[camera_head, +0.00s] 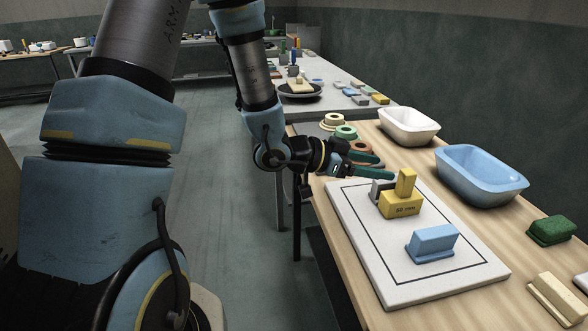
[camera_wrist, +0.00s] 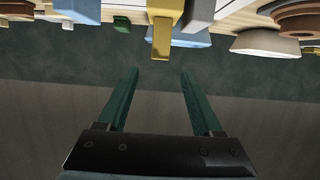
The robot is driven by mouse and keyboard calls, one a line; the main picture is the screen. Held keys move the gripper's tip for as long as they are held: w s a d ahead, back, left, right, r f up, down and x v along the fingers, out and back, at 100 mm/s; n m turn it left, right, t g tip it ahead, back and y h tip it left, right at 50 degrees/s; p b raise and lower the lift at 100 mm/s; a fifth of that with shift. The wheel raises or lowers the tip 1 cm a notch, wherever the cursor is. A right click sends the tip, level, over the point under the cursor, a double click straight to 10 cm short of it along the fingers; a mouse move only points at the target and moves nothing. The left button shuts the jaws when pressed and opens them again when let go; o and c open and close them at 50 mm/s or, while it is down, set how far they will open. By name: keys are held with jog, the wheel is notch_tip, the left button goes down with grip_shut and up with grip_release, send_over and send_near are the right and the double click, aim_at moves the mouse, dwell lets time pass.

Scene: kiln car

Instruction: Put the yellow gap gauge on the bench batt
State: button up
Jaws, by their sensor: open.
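The yellow gap gauge (camera_head: 400,207), marked "50 mm", has a block base and an upright tab. It appears to rest on the bench batt (camera_head: 445,288), a white slab with a black outline, inside that outline. My gripper (camera_head: 387,168) has green fingers and is open and empty, just behind and left of the gauge's tab in the head view. In the wrist view the gauge's yellow tab (camera_wrist: 162,38) lies beyond the gap between my fingertips (camera_wrist: 160,72), apart from both. A grey block (camera_head: 380,187) stands against or close behind the gauge; their contact is unclear.
A light blue block (camera_head: 432,243) sits on the batt in front of the gauge. A white tub (camera_head: 409,127) and a blue tub (camera_head: 480,177) stand behind on the wooden bench. Green (camera_head: 551,230) and cream (camera_head: 557,298) blocks lie right. Ring stacks (camera_head: 345,132) stand beyond my gripper.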

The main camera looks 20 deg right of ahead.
jog(key=w+a+f+n+t+y, duration=0.1)
jog(key=w+a+n+t+y, duration=0.35)
jog(key=w+a, duration=0.4)
jog(key=w+a+f+n+t+y, duration=0.25)
jog(key=w+a+n+y, duration=0.2)
jog(key=a, duration=0.75)
jog(key=s+a+r+n+g+y, duration=0.1)
jog(key=s+a+n, duration=0.3)
jog(key=a, duration=0.4)
jog(key=s+a+r+n+g+y, duration=0.1)
jog(key=s+a+n+g+y, duration=0.2)
jog(key=a, duration=0.6)
jog(key=s+n+y, duration=0.1)
jog(key=s, duration=0.1)
jog(key=shift+s+r+g, duration=0.25)
jog(key=shift+s+g, duration=0.05)
jog(key=shift+s, duration=0.1)
